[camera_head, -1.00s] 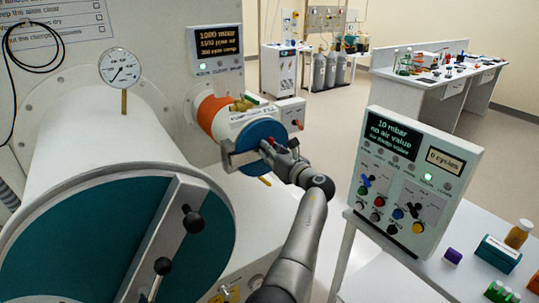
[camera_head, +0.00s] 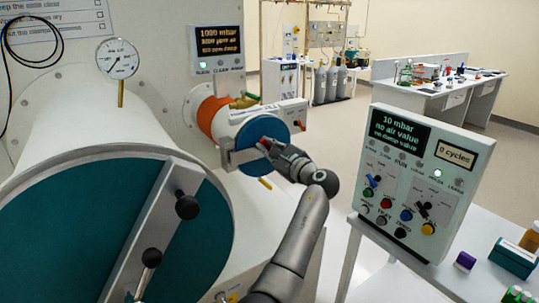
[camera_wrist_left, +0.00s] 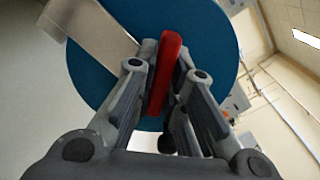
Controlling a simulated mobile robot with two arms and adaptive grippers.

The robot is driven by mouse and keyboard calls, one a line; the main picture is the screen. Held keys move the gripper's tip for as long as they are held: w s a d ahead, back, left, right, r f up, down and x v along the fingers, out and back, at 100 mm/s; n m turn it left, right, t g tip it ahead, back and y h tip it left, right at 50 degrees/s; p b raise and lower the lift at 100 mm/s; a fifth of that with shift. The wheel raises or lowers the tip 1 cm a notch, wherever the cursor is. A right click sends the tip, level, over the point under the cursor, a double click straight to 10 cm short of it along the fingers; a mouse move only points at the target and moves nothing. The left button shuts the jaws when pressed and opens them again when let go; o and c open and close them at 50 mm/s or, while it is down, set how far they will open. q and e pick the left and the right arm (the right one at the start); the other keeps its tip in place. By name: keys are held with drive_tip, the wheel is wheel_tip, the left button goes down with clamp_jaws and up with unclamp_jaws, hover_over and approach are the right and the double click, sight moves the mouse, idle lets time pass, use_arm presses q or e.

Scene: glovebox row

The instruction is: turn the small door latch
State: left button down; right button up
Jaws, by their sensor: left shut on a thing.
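The small door (camera_head: 276,130) is a blue disc on the end of a white tube with an orange band, left of centre in the head view. A grey bar (camera_head: 238,156) crosses it. Its red latch (camera_wrist_left: 170,55) is a flat upright handle in the left wrist view, with the blue door (camera_wrist_left: 215,45) behind it. My left gripper (camera_head: 266,146) is at the door face; in the wrist view its fingers (camera_wrist_left: 163,85) are shut on the latch from both sides. In the head view the fingers hide most of the latch. My right gripper is not in view.
The large teal door (camera_head: 75,235) with a grey bar and black knobs fills the lower left. A control panel (camera_head: 420,180) stands on a white table at right, with bottles and boxes. A pressure gauge (camera_head: 118,58) stands above the large tube. Open floor lies behind.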

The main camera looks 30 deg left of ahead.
use_arm(q)
drive_tip(key=shift+n+b, duration=0.45)
drive_tip(key=shift+n, duration=0.25)
drive_tip(key=c, duration=1.5)
unclamp_jaws()
drive_tip(key=shift+a, duration=0.1)
drive_tip(key=shift+f, duration=0.1)
drive_tip(key=v, duration=1.2)
